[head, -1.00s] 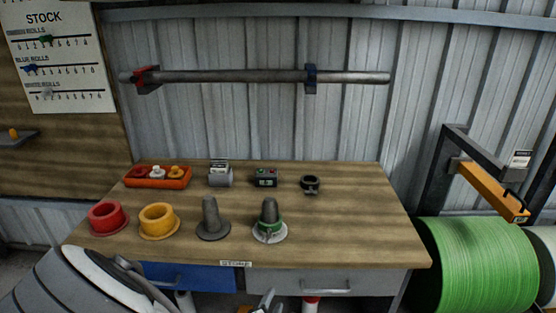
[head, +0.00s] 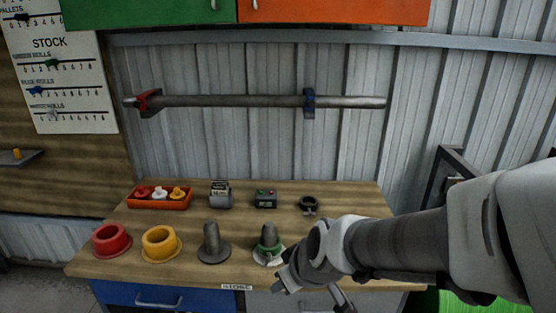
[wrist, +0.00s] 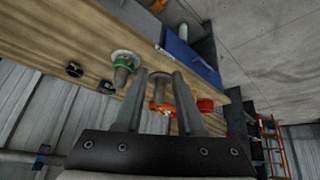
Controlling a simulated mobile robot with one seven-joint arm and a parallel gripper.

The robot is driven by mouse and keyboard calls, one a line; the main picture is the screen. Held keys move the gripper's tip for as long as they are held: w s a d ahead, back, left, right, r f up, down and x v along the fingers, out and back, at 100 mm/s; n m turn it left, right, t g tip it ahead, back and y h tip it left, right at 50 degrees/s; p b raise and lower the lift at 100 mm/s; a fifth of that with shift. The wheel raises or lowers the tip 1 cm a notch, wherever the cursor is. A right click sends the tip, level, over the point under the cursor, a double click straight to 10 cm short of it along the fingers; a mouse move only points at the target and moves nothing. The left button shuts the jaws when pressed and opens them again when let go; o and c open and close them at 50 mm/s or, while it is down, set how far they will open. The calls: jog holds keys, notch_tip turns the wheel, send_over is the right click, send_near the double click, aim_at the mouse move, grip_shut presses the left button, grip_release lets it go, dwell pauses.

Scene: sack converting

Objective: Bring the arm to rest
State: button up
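My arm reaches in from the right edge of the head view, across the right end of the workbench (head: 215,273). Its wrist is low, in front of the flanged cone with the green ring (head: 269,238), and hides part of that cone's base. In the wrist view my gripper (wrist: 159,76) has its two fingers apart with nothing held between them. Bench items show beyond the fingers: the cone with the green ring (wrist: 123,64) to the left, the plain grey cone behind the gap.
Red (head: 111,240) and yellow (head: 161,243) flanged rings and a plain grey cone (head: 213,243) stand along the bench front. An orange tray (head: 160,203) and small devices stand behind. A bar (head: 230,101) hangs on the wall. A green roll (head: 470,302) is at lower right.

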jog(key=s+d+r+m+h+p, duration=0.2)
jog(key=s+d+r+m, duration=0.5)
jog(key=s+d+r, duration=0.4)
notch_tip(320, 180, up, 2)
jog(key=shift+d+r+h+p, duration=0.1)
jog(key=shift+d+h+p, duration=0.2)
jog(key=shift+d+h, duration=0.4)
jog(key=shift+s, duration=0.1)
